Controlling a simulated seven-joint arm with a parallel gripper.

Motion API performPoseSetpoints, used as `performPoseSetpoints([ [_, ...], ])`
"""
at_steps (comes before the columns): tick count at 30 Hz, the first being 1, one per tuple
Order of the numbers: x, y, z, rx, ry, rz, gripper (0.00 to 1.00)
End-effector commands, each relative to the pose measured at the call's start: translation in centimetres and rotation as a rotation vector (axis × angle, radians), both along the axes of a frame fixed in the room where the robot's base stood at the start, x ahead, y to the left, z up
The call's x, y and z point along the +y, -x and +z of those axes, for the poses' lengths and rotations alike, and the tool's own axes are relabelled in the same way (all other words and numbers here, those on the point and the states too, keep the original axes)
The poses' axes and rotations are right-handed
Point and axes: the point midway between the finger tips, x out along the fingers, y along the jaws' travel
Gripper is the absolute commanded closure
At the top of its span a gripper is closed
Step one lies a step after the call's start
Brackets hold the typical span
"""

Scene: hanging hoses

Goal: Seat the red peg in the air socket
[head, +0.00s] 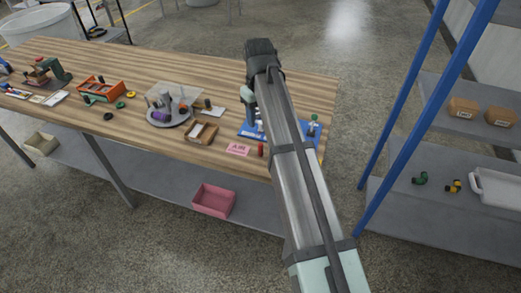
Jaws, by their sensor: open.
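A small red peg-like piece (261,150) stands near the front edge of the wooden table, right of a pink card (238,149) with dark lettering too small to read surely. A blue board (310,137) with small fittings lies behind it, partly covered by my arm. I cannot pick out the air socket on it. My arm crosses the table's right end. My gripper (255,125) hangs over the left part of the board, small and partly hidden behind the arm. It is open, and I see nothing held in it. It is apart from the red piece.
Left on the table (185,75) are a wooden tray (201,132), a round grey stand (169,113), an orange rack (100,89) and small tools. A pink bin (214,200) sits on the lower shelf. A blue-posted rack (405,112) stands at right.

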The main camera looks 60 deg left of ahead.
Motion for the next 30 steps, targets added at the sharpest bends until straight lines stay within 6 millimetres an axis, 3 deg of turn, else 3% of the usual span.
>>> performPoseSetpoints([
  [12,-0.1,0.0,-6.5,0.001,0.001,-0.001,0.52],
  [25,0.0,-0.2,-8.9,0.0,0.0,-0.001,0.52],
  [30,0.2,-0.6,-10.9,0.001,0.001,-0.001,0.52],
])
